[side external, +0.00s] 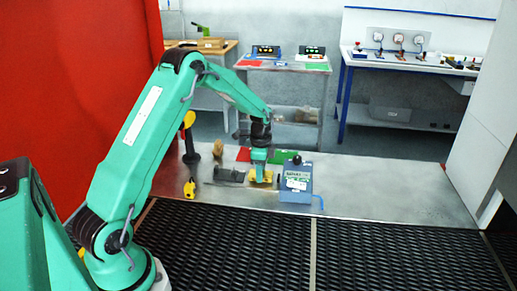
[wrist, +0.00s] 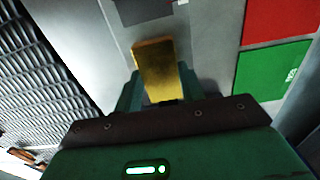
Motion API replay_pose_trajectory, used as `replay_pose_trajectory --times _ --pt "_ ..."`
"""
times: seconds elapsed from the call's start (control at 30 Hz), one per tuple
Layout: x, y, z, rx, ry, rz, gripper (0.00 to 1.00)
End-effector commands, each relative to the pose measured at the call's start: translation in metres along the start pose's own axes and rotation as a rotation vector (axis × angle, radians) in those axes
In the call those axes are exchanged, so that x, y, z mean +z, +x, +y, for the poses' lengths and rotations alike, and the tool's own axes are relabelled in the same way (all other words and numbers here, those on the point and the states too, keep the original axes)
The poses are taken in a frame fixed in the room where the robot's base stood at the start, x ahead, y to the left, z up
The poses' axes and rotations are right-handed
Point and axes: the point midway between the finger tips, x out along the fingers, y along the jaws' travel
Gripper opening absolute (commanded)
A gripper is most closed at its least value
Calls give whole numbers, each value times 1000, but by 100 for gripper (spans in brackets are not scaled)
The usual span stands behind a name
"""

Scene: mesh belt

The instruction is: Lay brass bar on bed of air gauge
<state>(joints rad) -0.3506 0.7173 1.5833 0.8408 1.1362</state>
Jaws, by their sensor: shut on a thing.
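The brass bar (wrist: 155,66) is a gold-yellow block between the fingers of my gripper (wrist: 159,86) in the wrist view. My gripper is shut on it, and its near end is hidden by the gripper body. In the side view my gripper (side external: 260,171) points down with the yellow bar (side external: 263,177) at its tip, low over the bench. I cannot tell whether the bar touches the surface. A blue-grey box with a pale label, apparently the air gauge (side external: 296,184), stands just right of it. A dark grey block (side external: 228,175), perhaps the bed, lies just left; a dark block (wrist: 143,10) shows beyond the bar in the wrist view.
Red (side external: 243,154) and green (side external: 284,156) patches lie behind the gripper. A yellow-and-black tool (side external: 190,187), a dark stand (side external: 190,150) and a tan piece (side external: 219,149) are at left. The right part of the bench (side external: 385,190) is clear; dark mesh (side external: 255,245) lies in front.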

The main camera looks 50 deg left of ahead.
Motion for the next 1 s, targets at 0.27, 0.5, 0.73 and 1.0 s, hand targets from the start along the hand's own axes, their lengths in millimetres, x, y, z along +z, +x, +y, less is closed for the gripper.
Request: replay_pose_trajectory --times 0.27,0.5,0.73,1.0 --pt "0 6 0 -2 0 1 2" --pt "0 9 0 -2 0 1 2" --pt "0 10 0 0 0 0 61" --pt "0 9 0 0 0 0 61"
